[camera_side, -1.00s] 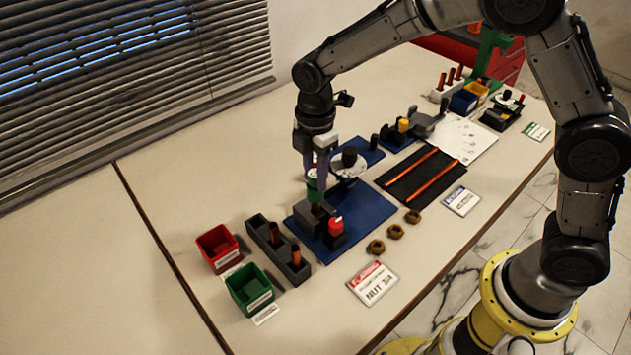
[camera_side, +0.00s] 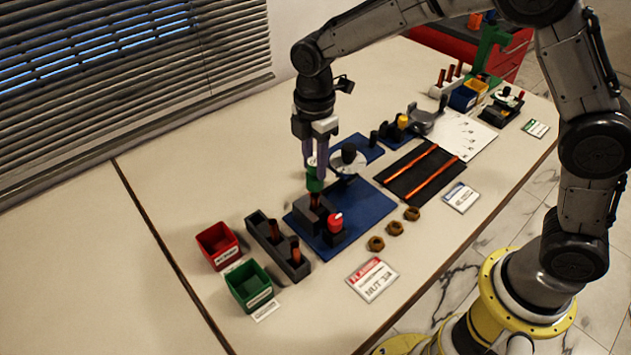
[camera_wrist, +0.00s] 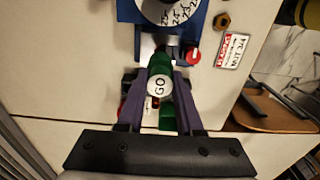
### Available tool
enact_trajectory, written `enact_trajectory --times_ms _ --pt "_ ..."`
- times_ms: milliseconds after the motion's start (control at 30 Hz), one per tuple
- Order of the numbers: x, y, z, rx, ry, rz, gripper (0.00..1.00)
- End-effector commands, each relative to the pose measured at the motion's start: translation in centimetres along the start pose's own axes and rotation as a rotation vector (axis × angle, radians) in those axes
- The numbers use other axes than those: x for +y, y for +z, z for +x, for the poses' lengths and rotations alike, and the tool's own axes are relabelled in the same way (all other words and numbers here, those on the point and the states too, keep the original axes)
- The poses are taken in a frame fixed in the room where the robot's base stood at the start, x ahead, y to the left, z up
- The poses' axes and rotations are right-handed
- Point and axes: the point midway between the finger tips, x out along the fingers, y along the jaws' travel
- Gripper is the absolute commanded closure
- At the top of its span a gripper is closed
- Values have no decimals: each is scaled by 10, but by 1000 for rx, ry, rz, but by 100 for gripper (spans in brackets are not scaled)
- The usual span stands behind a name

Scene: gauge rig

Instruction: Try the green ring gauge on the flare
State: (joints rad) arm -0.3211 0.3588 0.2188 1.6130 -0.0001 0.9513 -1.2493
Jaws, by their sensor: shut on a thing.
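The green ring gauge (camera_side: 315,183) is held between the fingers of my gripper (camera_side: 314,163) in the side view. In the wrist view its light top marked GO (camera_wrist: 159,86) shows between the purple fingers of my gripper (camera_wrist: 160,98). The gauge is upright, directly above a copper tube (camera_side: 315,200) that stands in a dark clamp block (camera_side: 314,215) on the blue base plate (camera_side: 362,208). The flare at the tube's top is hidden by the gauge, and I cannot tell whether they touch.
A red knob (camera_side: 335,221) stands beside the clamp block. A dark rack (camera_side: 267,238) with copper tubes, a red bin (camera_side: 217,245) and a green bin (camera_side: 249,285) are to the left. Several brass nuts (camera_side: 395,228) lie at the right. A disc with a black knob (camera_side: 348,154) stands behind.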

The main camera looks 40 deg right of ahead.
Motion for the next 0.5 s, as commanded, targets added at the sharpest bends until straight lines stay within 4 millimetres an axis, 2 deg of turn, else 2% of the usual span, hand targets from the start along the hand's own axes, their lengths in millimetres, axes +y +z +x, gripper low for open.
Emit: enact_trajectory --times_ms 500 --pt "1 0 -24 1 3 0 100"
